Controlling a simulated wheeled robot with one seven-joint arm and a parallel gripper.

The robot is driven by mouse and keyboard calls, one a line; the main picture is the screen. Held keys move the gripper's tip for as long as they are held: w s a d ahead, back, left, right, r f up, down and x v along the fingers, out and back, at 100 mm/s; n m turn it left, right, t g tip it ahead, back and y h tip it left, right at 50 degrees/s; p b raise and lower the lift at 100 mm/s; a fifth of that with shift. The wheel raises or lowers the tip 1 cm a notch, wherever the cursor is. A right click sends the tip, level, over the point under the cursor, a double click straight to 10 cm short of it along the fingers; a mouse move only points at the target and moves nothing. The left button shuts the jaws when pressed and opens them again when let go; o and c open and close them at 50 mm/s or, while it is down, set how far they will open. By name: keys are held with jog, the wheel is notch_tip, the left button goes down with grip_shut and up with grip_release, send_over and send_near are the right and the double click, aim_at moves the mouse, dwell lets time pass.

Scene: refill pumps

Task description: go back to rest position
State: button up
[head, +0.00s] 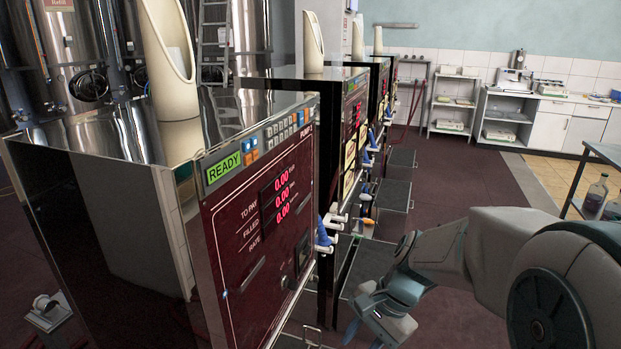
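My arm reaches in from the right edge of the head view, bent downward at the wrist. My gripper (364,338) hangs low at the bottom of the view, to the right of the nearest refill pump (255,215). Its two fingertips look apart, with dark floor between them and nothing seen held. The pump has a dark red front, a green READY display (224,168) and red readouts at 0.00. A blue-handled nozzle (323,236) hangs at its right side.
More pumps (345,110) stand in a row behind, with dark open trays (383,193) low along their fronts. Steel tanks (75,50) and a ladder (213,40) are behind left. A metal table (590,165) with bottles is at right. The red floor between is clear.

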jog(key=s+d+r+n+t+h, duration=0.3)
jog(key=s+d+r+n+h, duration=0.2)
jog(key=s+n, duration=0.3)
jog(key=shift+s+d+n+t, duration=0.2)
jog(key=shift+d+n+t, duration=0.3)
jog(key=shift+n, duration=0.5)
